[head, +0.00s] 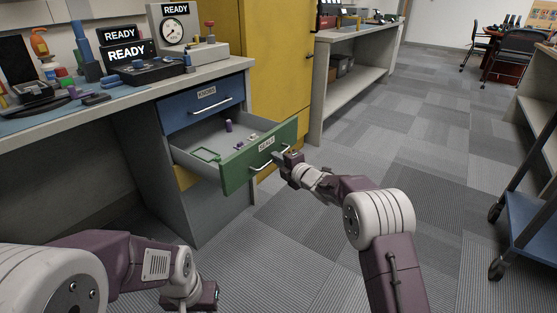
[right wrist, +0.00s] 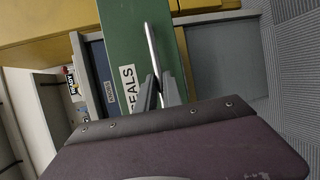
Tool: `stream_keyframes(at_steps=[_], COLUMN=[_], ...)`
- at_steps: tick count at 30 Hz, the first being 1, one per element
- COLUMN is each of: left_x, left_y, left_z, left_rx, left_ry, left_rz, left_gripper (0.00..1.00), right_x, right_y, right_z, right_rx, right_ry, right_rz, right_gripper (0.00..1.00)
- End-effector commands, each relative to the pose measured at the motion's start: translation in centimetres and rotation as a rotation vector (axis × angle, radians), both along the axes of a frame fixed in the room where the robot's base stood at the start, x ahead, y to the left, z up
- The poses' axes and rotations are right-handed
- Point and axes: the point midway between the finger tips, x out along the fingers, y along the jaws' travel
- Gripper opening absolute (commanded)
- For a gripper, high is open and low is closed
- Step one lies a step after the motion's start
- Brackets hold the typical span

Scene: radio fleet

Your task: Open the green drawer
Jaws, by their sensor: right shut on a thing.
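The green drawer (head: 237,172) is pulled well out from the cabinet below the workbench, under the blue drawer (head: 200,107). Its front has a white label and a metal bar handle (head: 262,163). A few small items and a green frame lie inside it. My right gripper (head: 278,158) is at the handle, shut on it. In the right wrist view the fingers (right wrist: 158,92) close around the handle (right wrist: 153,50), beside the label reading "SEALS" on the green front (right wrist: 130,40). My left gripper (head: 205,297) is low at the bottom left, away from the drawer; its fingers are not clear.
The workbench (head: 130,92) holds "READY" displays, a gauge and tools. A yellow cabinet (head: 275,60) stands behind the drawer. A blue cart (head: 530,215) is at the right edge. Open carpet floor (head: 320,230) lies in front of the drawer and to the right.

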Motion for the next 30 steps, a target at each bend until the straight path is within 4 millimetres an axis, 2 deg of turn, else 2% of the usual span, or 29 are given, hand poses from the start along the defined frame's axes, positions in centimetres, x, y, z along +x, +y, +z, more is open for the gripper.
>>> stream_keyframes(at_steps=[4, 5, 6, 7, 19, 30], left_x=[0.0, 0.0, 0.0, 0.0, 0.0, 0.0], left_y=[0.0, 0.0, 0.0, 0.0, 0.0, 0.0], left_z=[0.0, 0.0, 0.0, 0.0, 0.4, 3.2], left_rx=[0.000, 0.000, 0.000, 0.000, 0.000, 0.000], left_ry=[0.000, 0.000, 0.000, 0.000, 0.000, 0.000], left_rz=[0.000, 0.000, 0.000, 0.000, 0.000, 0.000], left_gripper=[0.36, 0.36, 0.36, 0.36, 0.36, 0.36], right_x=[0.0, 0.0, 0.0, 0.0, -0.5, -6.0], right_y=[0.0, 0.0, 0.0, 0.0, -0.4, -3.7], right_z=[-0.1, -0.1, -0.1, -0.1, 0.3, 1.7], right_rx=[-0.001, -0.001, -0.001, -0.001, -0.001, -0.001], right_ry=[0.001, 0.001, 0.001, 0.001, 0.002, 0.003], right_rz=[0.000, 0.000, 0.000, 0.000, -0.001, -0.002], right_gripper=[0.00, 0.16, 0.27, 0.32, 0.32, 0.32])
